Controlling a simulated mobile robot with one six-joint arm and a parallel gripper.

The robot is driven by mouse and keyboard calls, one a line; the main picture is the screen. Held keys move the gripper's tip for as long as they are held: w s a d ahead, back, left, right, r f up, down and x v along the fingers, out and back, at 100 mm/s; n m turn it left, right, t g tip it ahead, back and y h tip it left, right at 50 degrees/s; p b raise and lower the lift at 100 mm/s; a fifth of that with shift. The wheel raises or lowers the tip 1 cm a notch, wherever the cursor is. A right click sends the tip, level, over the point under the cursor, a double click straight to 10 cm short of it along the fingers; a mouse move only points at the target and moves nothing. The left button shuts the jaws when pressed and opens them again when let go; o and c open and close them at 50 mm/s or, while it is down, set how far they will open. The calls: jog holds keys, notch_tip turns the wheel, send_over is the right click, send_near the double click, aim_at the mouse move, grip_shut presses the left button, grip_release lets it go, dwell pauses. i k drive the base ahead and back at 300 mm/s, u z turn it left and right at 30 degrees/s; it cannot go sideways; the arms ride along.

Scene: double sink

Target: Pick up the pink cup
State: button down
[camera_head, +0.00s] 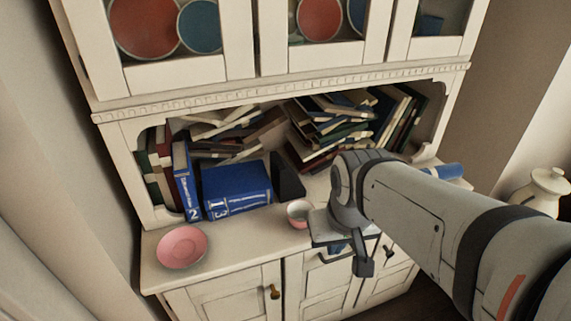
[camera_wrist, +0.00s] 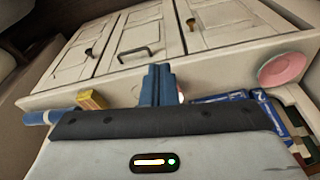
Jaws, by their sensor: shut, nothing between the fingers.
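The pink cup (camera_head: 299,213) stands upright on the cabinet's counter in the head view, with its pale inside showing. In the wrist view it is almost wholly hidden; a small pale bit beside the fingers may be its edge. My gripper (camera_head: 336,246) is just right of the cup and nearer the counter's front edge in the head view, apparently apart from it. In the wrist view its blue fingers (camera_wrist: 158,86) are together and hold nothing. My wrist hides part of the counter right of the cup.
A pink plate (camera_head: 182,247) lies at the counter's left end. Blue books (camera_head: 236,188) stand behind, with heaped books (camera_head: 335,125) in the shelf. A blue roll-like thing (camera_head: 443,171) lies at the right. Counter between plate and cup is clear.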

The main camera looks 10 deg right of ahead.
aim_at(297, 212)
jog(key=z, duration=2.05)
jog(key=k, duration=0.95)
jog(key=u, duration=0.7)
jog(key=i, duration=1)
jog(key=u, duration=0.05)
